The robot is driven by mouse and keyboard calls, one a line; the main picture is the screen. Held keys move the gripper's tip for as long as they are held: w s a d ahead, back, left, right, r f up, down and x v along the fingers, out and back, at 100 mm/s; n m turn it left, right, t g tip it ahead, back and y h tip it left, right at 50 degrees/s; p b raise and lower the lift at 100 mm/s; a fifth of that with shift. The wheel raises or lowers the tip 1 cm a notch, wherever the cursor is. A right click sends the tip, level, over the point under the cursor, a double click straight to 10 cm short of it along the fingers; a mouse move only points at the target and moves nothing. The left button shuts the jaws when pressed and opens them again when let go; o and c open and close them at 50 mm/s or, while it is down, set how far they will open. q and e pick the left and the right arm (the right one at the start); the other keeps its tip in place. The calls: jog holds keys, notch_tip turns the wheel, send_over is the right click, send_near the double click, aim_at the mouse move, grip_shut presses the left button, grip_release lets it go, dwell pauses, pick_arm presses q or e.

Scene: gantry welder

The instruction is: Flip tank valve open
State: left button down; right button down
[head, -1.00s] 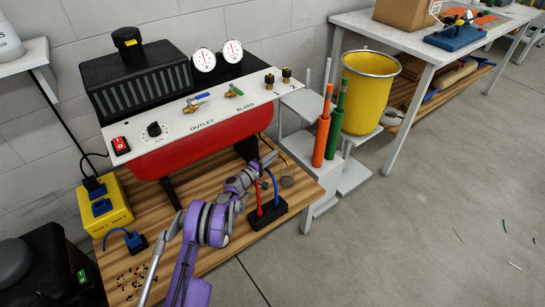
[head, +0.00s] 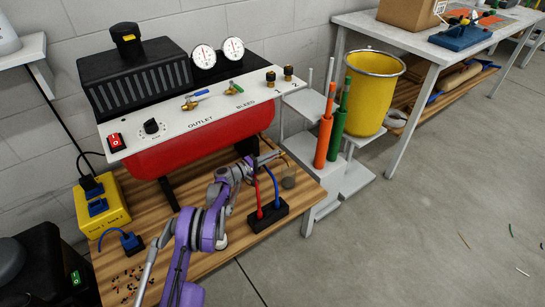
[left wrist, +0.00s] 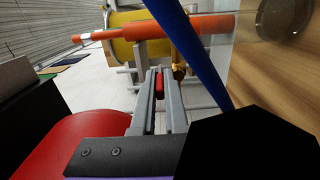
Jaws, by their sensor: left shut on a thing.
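My left gripper (head: 272,158) reaches past the right end of the red tank (head: 200,143), low beside it and above the wooden bench. In the left wrist view its two grey fingers (left wrist: 160,100) are shut on a small red piece (left wrist: 159,84), which looks like a valve handle. A brass fitting (left wrist: 179,68) shows just beyond the fingertips. How far the handle is turned I cannot tell. On the white panel are a blue-handled outlet valve (head: 194,99) and a green-handled bleed valve (head: 235,88). My right gripper is not in view.
A black block (head: 268,214) with red and blue leads stands on the bench (head: 225,255) beside my left forearm. An orange tube (head: 324,140) and a green tube (head: 338,135) stand to the right, by a yellow bucket (head: 368,95). Open floor lies further right.

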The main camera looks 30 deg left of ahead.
pick_arm(q)
jog(key=c, duration=0.9)
grip_release()
jog(key=shift+c, duration=0.2)
jog(key=shift+a, duration=0.1)
jog(key=p+v, duration=0.2)
jog(key=v, duration=0.8)
jog(key=shift+s+a, duration=0.15)
jog(key=shift+s, duration=0.25)
